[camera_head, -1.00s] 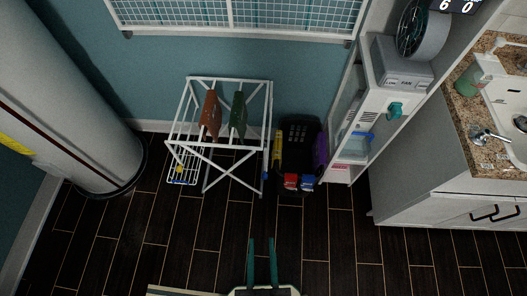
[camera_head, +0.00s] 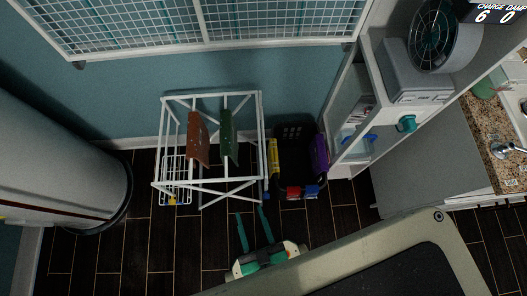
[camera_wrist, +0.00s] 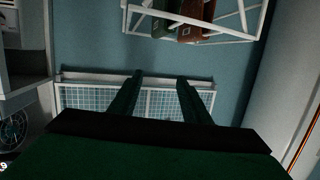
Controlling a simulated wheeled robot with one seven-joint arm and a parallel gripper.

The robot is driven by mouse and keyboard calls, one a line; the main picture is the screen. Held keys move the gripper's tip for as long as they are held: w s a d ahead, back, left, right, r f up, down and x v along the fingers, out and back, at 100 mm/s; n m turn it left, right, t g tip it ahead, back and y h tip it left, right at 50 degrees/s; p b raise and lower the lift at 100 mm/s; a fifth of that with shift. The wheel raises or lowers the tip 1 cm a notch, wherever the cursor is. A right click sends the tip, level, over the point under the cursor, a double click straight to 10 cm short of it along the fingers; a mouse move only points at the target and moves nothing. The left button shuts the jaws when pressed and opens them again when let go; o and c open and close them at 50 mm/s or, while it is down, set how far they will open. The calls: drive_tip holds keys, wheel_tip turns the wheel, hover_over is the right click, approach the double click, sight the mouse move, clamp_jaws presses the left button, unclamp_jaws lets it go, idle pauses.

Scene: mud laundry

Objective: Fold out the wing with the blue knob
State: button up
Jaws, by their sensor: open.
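A white drying rack (camera_head: 212,189) stands against the blue wall, with a brown cloth (camera_head: 198,140) and a green cloth (camera_head: 226,135) hanging on it. A wire wing (camera_head: 174,172) hangs down at its left side, with a small yellow spot near its lower end. A small blue part (camera_head: 266,188), perhaps the blue knob, shows low at the right side. My gripper (camera_head: 250,212) is open and empty, in front of the rack's lower right and apart from it. In the wrist view, the gripper (camera_wrist: 160,78) is open and the rack (camera_wrist: 215,39) appears at the top.
A black crate (camera_head: 296,157) stands right of the rack, with a yellow item (camera_head: 273,158), a purple item (camera_head: 320,153) and red and blue items (camera_head: 302,192) around it. A white shelf unit (camera_head: 352,105) is at the right, a large white cylinder (camera_head: 62,135) at the left. Dark floor lies between.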

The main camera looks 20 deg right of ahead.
wheel_tip(320, 180, down, 20)
drive_tip(key=d+m+t+h, duration=0.1)
drive_tip(key=d+m+h, duration=0.1)
drive_tip(key=d, duration=0.1)
drive_tip(key=m+h, duration=0.3)
approach(266, 194)
drive_tip(key=w+f, duration=0.1)
drive_tip(key=f, duration=0.1)
drive_tip(key=shift+t, duration=0.4)
drive_tip(key=x, duration=1.1)
drive_tip(key=shift+d, duration=0.25)
clamp_jaws()
